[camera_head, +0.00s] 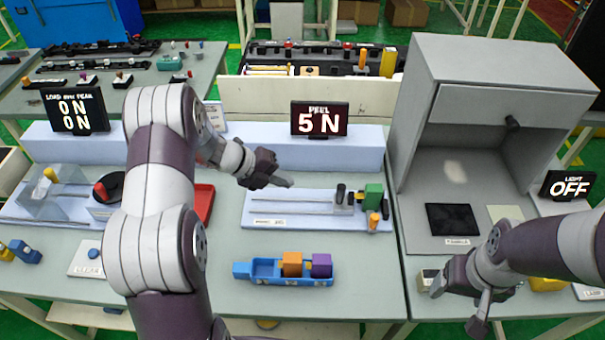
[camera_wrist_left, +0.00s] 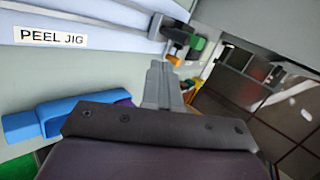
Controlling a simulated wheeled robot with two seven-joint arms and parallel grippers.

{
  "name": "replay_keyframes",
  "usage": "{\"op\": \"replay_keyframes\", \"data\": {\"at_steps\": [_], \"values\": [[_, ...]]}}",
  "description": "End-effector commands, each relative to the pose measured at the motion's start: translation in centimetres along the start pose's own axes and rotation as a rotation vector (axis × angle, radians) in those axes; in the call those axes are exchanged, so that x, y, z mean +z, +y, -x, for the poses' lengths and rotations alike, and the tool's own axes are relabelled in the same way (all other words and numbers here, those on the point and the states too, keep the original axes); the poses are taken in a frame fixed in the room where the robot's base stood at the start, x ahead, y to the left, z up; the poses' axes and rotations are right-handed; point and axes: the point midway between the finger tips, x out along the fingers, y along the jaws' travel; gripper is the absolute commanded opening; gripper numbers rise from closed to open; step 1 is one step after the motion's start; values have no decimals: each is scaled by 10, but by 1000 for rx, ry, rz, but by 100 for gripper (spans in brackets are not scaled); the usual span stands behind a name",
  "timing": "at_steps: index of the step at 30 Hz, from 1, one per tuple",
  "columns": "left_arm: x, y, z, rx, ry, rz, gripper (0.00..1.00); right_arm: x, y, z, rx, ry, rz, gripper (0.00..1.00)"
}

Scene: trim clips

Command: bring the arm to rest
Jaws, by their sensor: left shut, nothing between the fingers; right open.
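My left gripper (camera_head: 285,182) hangs above the peel jig (camera_head: 262,222), over its rails, with its fingers together and nothing between them. In the left wrist view the closed fingers (camera_wrist_left: 160,85) point toward the jig's dark clamp and green block. My right gripper (camera_head: 478,312) is at the lower right, above the right bench, pointing down, with its fingers apart. It is beside a small pale block (camera_head: 428,280); I cannot tell whether they touch.
A blue tray (camera_head: 243,270) with an orange block (camera_head: 291,264) and a purple block (camera_head: 321,265) lies in front of the jig. A grey cabinet (camera_head: 505,55) stands at right. Displays read 5 N (camera_head: 320,118) and OFF (camera_head: 568,186). A red tray (camera_head: 203,203) is partly hidden by my left arm.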

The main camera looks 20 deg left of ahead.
Motion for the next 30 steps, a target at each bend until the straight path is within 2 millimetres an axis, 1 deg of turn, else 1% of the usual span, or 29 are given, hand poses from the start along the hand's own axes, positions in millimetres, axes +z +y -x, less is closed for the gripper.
{"op": "replay_keyframes", "data": {"at_steps": [6, 8, 9, 11, 12, 13, 14, 15, 16, 17, 18, 20, 21, 24, 25, 26, 27, 29, 30], "values": [[0, 0, 2, 0, 1, 3, 0, 0, 0, 0, 0, 0, 0, 76], [3, 3, 2, 15, -15, 43, 0, 0, 0, 0, 0, 0, 0, 76], [14, 8, 3, 35, -76, 125, 0, 0, 0, 0, 0, 0, 0, 76], [31, 25, 4, 60, -222, 369, 0, 0, 0, 0, 0, 0, 0, 76], [42, 38, 14, 72, -352, 578, 0, 0, 0, 0, 0, 0, 0, 76], [46, 46, 23, 80, -456, 750, 0, 0, 0, 0, 0, 0, 0, 76], [46, 54, 34, 86, -561, 931, 0, 0, 0, -1, 0, 0, 0, 76], [35, 64, 49, 94, -695, 1178, 0, 0, 0, -3, 0, 0, 0, 76], [21, 70, 60, 99, -786, 1360, 0, 0, 0, -4, 0, 0, 0, 76], [2, 74, 70, 107, -868, 1538, 0, 1, 0, -5, 0, 0, 0, 76], [-30, 77, 80, 121, -959, 1761, 0, 1, 0, -7, 0, 0, 0, 76], [-84, 74, 90, 148, -1053, 2053, 0, 1, 0, -9, 0, 0, 0, 76], [-116, 69, 92, 168, -1087, 2203, 0, 1, 0, -10, 0, 0, 0, 76], [-176, 51, 94, 203, -1095, 2428, 0, 2, 0, -13, 0, 0, 0, 76], [-188, 44, 93, 204, -1081, 2457, 0, 2, 0, -14, 0, 0, 0, 76], [-197, 37, 92, 190, -1059, 2471, 0, 2, 0, -15, 0, 0, 0, 76], [-202, 27, 91, 164, -1028, 2446, 0, 2, 0, -16, 0, 0, 0, 76], [-200, 17, 90, 143, -1004, 2413, 0, 2, 0, -16, 0, 0, 0, 76], [-201, 16, 89, 145, -999, 2405, 0, 2, 0, -16, 0, 0, 0, 76]]}}
